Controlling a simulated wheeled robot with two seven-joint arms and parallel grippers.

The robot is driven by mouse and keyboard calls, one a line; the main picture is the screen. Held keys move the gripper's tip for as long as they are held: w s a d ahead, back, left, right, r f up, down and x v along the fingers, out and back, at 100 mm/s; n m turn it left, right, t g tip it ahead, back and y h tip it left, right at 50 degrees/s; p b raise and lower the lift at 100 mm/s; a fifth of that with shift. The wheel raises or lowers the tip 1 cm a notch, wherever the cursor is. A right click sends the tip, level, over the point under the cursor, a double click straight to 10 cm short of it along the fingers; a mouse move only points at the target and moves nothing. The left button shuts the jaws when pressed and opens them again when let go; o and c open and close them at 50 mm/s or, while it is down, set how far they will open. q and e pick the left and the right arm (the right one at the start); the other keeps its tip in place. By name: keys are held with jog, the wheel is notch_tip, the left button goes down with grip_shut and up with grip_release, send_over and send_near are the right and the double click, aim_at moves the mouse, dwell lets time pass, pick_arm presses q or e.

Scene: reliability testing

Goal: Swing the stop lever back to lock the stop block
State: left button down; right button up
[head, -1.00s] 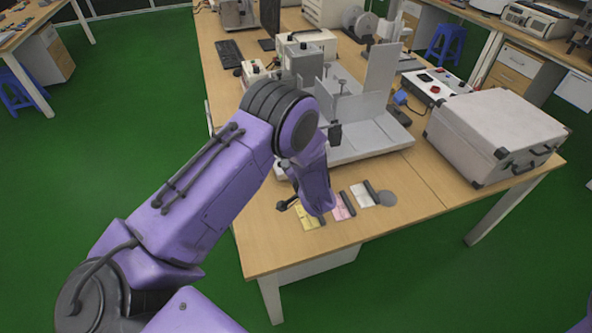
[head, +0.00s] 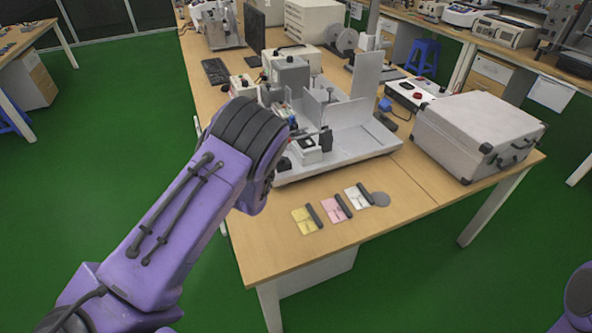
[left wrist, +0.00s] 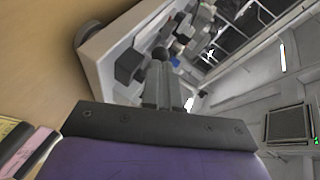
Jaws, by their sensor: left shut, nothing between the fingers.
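A grey test fixture stands on the wooden table; its pale base plate (head: 355,158) shows in the head view. A dark rod with a black block (head: 325,139) at its end sticks out at the fixture's front; I cannot tell for sure which part is the stop lever and which the stop block. My left gripper is hidden behind my purple arm in the head view. In the left wrist view its fingers (left wrist: 162,72) are shut and empty, pointing at the fixture. A black round knob (left wrist: 160,53) shows just beyond the fingertips; contact is unclear. My right gripper is out of view.
Yellow (head: 304,221), pink (head: 334,210) and white (head: 357,198) cards lie at the table's front. A silver case (head: 478,130) stands to the right of the fixture. A control box (head: 415,93) and monitor (head: 254,28) are farther back. The front right tabletop is clear.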

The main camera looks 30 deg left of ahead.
pick_arm(q)
jog(key=shift+a, duration=0.35)
dwell(0.4)
jog(key=p+v, duration=0.6)
jog(key=v, duration=0.7)
jog(key=shift+r+p, duration=0.35)
jog(key=shift+r, duration=0.1)
jog(key=shift+w+f, duration=0.1)
jog(key=shift+w, duration=0.05)
